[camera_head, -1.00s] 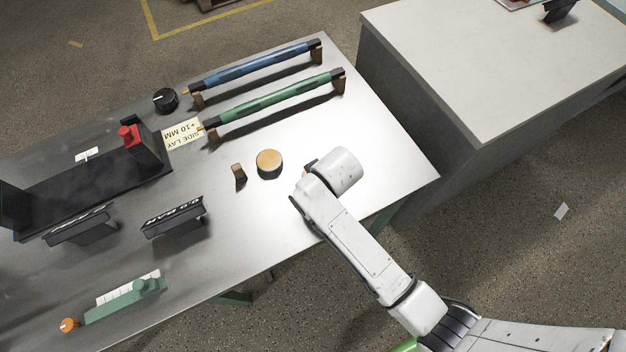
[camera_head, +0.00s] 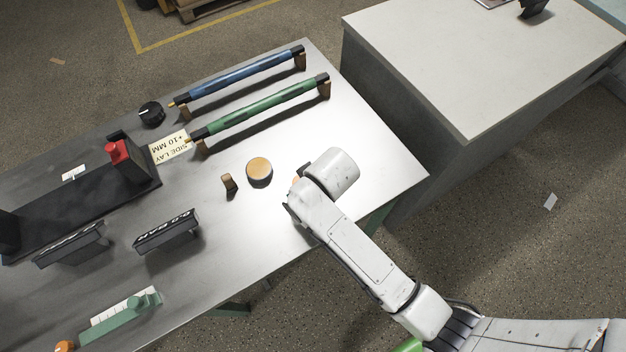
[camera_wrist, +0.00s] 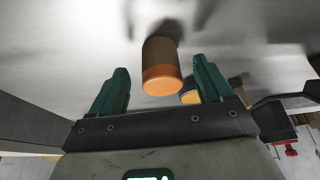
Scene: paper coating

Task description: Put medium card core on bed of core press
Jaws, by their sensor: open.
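A brown card core with an orange end (camera_wrist: 162,72) stands on the metal table. In the wrist view it shows between the two fingers of my open gripper (camera_wrist: 160,88), with a gap on each side. In the head view my arm hides most of this core. A second, wider core with an orange-tan top (camera_head: 259,170) stands just left of my gripper (camera_head: 294,190); part of it shows behind the first core in the wrist view (camera_wrist: 190,96). I cannot tell their sizes for certain. A black device with a long bed (camera_head: 75,205) and a red knob, possibly the core press, stands at the left.
Blue (camera_head: 240,75) and green (camera_head: 262,108) rollers lie on supports at the back. Black lettered stands (camera_head: 167,232) and a green gauge (camera_head: 125,318) are at front left. A grey cabinet (camera_head: 480,80) stands to the right.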

